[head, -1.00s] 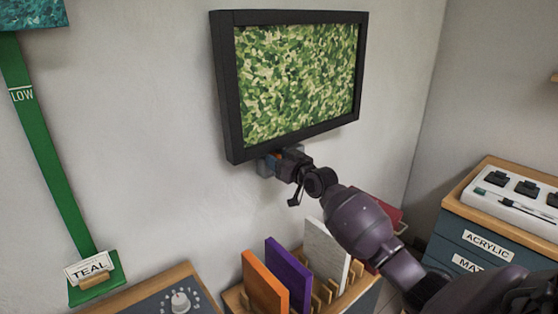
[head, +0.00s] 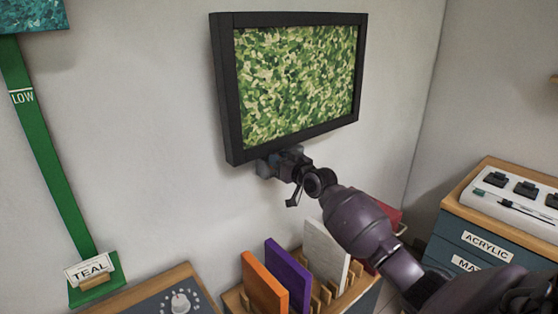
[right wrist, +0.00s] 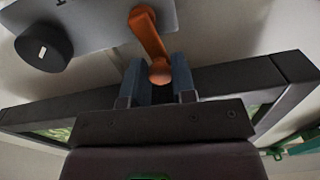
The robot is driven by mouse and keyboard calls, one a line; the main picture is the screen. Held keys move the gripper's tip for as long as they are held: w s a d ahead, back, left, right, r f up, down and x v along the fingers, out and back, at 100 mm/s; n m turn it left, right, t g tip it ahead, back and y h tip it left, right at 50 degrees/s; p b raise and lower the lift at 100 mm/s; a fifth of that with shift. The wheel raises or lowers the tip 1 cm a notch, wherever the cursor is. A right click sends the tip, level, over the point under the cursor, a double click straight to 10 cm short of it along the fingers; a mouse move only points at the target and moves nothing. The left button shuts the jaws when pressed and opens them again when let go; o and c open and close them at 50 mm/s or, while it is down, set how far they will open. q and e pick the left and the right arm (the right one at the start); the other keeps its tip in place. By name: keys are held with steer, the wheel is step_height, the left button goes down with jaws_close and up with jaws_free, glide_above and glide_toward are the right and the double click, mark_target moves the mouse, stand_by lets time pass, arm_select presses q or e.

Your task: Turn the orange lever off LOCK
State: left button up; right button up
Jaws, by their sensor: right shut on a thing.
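The orange lever (right wrist: 150,35) shows in the right wrist view, running from a grey plate (right wrist: 100,28) down to a rounded end between my fingers. My right gripper (right wrist: 158,82) is shut on that end, one blue-grey finger on each side. In the head view my right gripper (head: 272,163) is just under the lower edge of the framed panel (head: 230,150), and the lever is hidden there. Only part of a dark letter shows on the plate, so the LOCK mark cannot be read. My left gripper is out of view.
A black knob (right wrist: 43,47) sits beside the lever on the plate. The frame's edge (right wrist: 285,75) is close to my right gripper. Below are a rack with orange (head: 264,284), purple (head: 288,275) and white boards (head: 325,255), and a drawer cabinet (head: 455,235) at right.

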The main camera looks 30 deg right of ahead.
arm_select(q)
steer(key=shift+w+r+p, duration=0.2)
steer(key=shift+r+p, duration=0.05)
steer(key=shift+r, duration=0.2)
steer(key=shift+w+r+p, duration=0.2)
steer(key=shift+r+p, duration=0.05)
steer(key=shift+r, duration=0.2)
arm_select(e)
steer(key=shift+d+m, duration=0.45)
steer(key=shift+m, duration=0.75)
steer(key=shift+d+m, duration=0.4)
steer(key=shift+m, duration=0.8)
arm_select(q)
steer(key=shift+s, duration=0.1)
arm_select(e)
steer(key=o, duration=0.9)
steer(key=shift+d, duration=0.1)
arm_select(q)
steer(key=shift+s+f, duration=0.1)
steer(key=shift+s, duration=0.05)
